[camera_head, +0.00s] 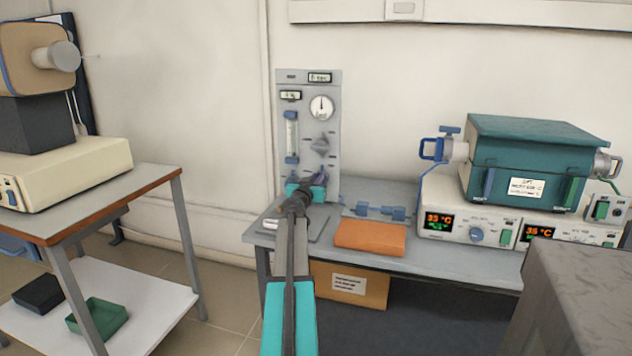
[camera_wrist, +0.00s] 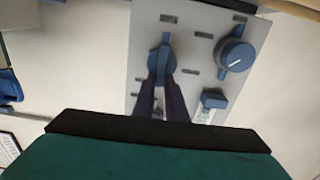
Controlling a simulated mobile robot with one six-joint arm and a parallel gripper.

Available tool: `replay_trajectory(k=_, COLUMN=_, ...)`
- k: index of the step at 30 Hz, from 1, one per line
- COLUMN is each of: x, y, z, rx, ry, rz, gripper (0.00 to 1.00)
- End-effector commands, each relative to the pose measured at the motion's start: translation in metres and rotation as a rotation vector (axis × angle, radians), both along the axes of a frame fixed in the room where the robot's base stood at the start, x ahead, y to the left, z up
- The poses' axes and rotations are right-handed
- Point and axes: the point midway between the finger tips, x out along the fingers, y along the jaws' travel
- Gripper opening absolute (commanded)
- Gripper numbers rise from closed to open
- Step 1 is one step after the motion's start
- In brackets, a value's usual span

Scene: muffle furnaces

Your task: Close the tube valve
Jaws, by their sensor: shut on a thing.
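A grey upright panel (camera_head: 333,95) stands at the back of the bench, with a gauge and a flow tube on its face. In the wrist view the panel (camera_wrist: 145,20) carries a blue valve handle (camera_wrist: 162,60). The dark fingers of my gripper (camera_wrist: 162,85) reach up to this handle and are shut on it. The handle looks roughly upright in that view. In the head view my gripper (camera_head: 320,172) is at the panel's lower part, where my arm and fingers hide most of the handle. Any label naming the handle is unreadable.
A round blue knob (camera_wrist: 235,53) and a smaller blue fitting (camera_wrist: 213,100) sit close to the right of my fingers. An orange block (camera_head: 370,237) and a blue fitting (camera_head: 378,211) lie on the bench. A teal furnace (camera_head: 535,150) with a blue side valve (camera_head: 432,148) stands right.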

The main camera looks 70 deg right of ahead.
Motion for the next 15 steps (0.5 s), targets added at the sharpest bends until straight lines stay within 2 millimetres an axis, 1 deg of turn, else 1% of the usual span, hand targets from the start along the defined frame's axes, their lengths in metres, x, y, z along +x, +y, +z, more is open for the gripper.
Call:
replay_trajectory(k=1, x=-0.0001, y=-0.0026, z=0.0008, rx=-0.003, ry=0.01, rz=0.0, gripper=0.0)
replay_trajectory(k=8, x=0.0017, y=-0.0029, z=-0.0004, rx=-0.007, ry=0.091, rz=0.0, gripper=0.0)
replay_trajectory(k=15, x=0.0046, y=-0.0026, z=-0.0006, rx=-0.016, ry=0.228, rz=0.0, gripper=0.0)
